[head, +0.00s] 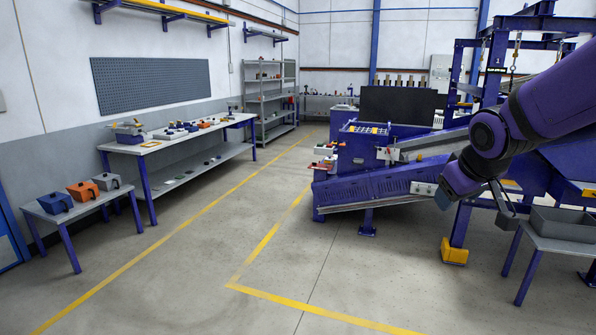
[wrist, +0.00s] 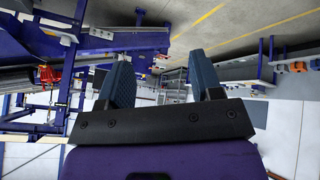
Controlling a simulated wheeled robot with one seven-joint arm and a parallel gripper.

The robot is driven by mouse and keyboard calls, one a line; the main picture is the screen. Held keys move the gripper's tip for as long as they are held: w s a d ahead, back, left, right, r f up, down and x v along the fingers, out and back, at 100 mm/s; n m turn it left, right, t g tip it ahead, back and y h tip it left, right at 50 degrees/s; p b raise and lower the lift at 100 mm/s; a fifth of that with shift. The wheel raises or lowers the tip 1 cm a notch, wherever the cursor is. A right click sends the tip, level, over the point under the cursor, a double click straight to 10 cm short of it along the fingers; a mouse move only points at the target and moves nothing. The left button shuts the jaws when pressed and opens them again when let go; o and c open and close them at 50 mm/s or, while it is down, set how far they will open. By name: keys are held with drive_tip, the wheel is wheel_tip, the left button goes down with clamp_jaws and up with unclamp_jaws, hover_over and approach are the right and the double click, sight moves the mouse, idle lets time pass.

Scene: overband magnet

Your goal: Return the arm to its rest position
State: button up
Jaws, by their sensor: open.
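My arm comes in from the right in the head view, its purple links bent downward. My gripper shows at its end (head: 443,198) in front of the blue machine, only partly seen there. In the wrist view my gripper (wrist: 166,85) has its two blue fingers well apart with nothing between them. The overband magnet machine (head: 385,180), a blue frame with a sloping conveyor, stands behind the arm. My gripper appears apart from it, though the exact gap cannot be told.
A grey tray (head: 562,224) sits on a small table at the right. A long workbench (head: 185,145) with parts and a low table with several coloured boxes (head: 83,191) stand at the left. The floor (head: 215,255) between, with yellow lines, is clear.

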drive_tip(key=s+r+m, duration=0.1)
drive_tip(key=s+r, duration=0.1)
drive_tip(key=s, duration=0.9)
drive_tip(key=s+r+m+g+y, duration=0.1)
drive_tip(key=s+r+m, duration=0.1)
drive_tip(key=s, duration=0.9)
drive_tip(key=shift+s+a+r+g, duration=0.3)
drive_tip(key=shift+r, duration=0.05)
drive_tip(key=shift+c, duration=0.3)
